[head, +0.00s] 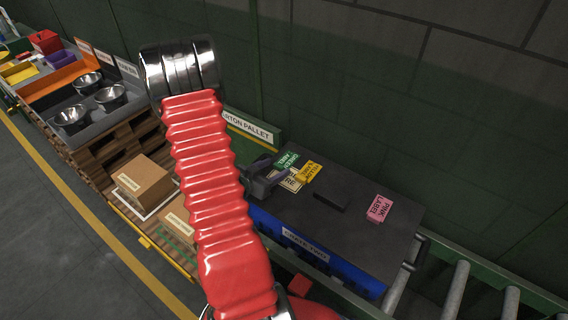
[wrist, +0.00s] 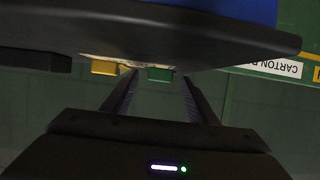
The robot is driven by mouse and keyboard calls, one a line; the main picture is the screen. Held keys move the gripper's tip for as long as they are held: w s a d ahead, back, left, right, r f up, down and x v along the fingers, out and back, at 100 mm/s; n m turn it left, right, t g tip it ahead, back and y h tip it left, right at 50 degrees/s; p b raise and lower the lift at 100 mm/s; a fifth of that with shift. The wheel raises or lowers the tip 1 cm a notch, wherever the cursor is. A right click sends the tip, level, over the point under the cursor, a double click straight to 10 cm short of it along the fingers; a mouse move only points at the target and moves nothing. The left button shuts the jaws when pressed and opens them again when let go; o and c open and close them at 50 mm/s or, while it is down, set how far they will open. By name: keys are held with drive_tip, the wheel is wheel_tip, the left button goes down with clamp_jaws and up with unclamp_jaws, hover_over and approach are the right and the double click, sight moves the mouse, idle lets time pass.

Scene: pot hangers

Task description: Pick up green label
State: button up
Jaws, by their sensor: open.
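The green label (head: 287,160) lies on the dark top of a blue crate cart, at its far left edge in the head view. In the wrist view the green label (wrist: 159,74) shows edge-on, between my two fingers. My gripper (head: 270,172) is beside the labels at the left edge of the cart top. In the wrist view my gripper (wrist: 158,84) is open and empty, its fingers on either side of the green label. I cannot tell how far the fingertips are from it.
A yellow label (head: 310,172) and a cream label (head: 293,181) lie close beside the green one. A dark block (head: 332,199) and a pink label (head: 379,208) are farther right on the cart top (head: 340,225). Cartons (head: 145,180) stand on a pallet at left; a wall is behind.

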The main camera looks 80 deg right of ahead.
drive_tip(key=shift+s+d+f, duration=0.2)
drive_tip(key=shift+d, duration=0.2)
drive_tip(key=c, duration=1.1)
drive_tip(key=shift+r, duration=5)
drive_tip(key=shift+c, duration=1)
